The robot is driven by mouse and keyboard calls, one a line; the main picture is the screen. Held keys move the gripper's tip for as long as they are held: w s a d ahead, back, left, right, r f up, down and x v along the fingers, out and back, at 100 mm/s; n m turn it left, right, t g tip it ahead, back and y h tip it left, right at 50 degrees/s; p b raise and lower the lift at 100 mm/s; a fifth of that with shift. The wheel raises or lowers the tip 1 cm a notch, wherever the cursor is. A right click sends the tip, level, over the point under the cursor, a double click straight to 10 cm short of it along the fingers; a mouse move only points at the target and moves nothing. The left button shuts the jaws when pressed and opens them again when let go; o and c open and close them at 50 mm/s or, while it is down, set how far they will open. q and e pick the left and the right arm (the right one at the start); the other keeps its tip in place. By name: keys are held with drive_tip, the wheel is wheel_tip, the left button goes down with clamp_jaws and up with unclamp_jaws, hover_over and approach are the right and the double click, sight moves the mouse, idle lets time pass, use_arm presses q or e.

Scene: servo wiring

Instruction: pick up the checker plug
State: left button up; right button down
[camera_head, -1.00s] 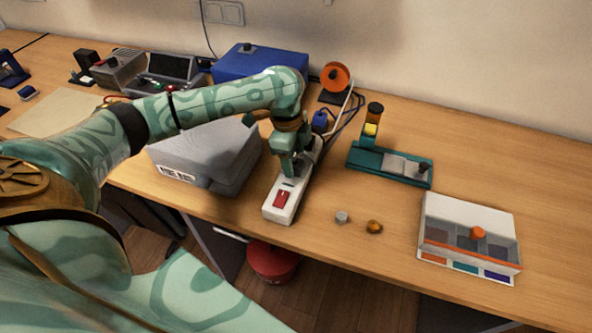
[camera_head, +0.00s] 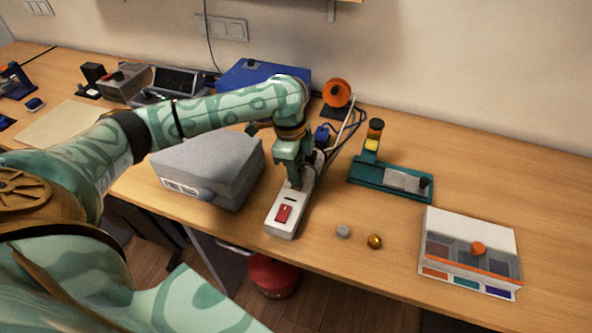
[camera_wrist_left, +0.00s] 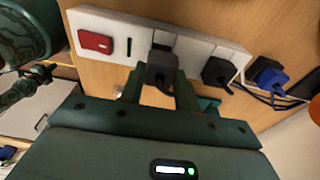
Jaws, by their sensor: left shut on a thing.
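My left gripper (camera_head: 297,184) reaches down over the white power strip (camera_head: 279,228). It is shut on a dark grey plug, the checker plug (camera_wrist_left: 162,66), which shows between its two fingers (camera_wrist_left: 160,92) in the left wrist view. The plug is over a socket of the power strip, which also shows in the left wrist view (camera_wrist_left: 195,48). I cannot tell whether its pins are still in the socket. In the head view my gripper mostly hides the plug. My right gripper is not in view.
A black plug (camera_wrist_left: 217,70) sits farther along the strip, with a blue plug (camera_wrist_left: 270,78) beyond it. A grey case (camera_head: 215,165) stands left of the strip. A teal stand (camera_head: 385,178), two small knobs and a compartment box (camera_head: 468,222) are to the right.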

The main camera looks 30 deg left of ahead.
use_arm(q)
drive_tip(key=s+a+r+p, duration=0.4)
drive_tip(key=s+a+r, duration=0.2)
drive_tip(key=s+r, duration=0.4)
drive_tip(key=shift+s+a+r, duration=0.25)
drive_tip(key=shift+s+r, duration=0.1)
drive_tip(key=shift+s, duration=0.9)
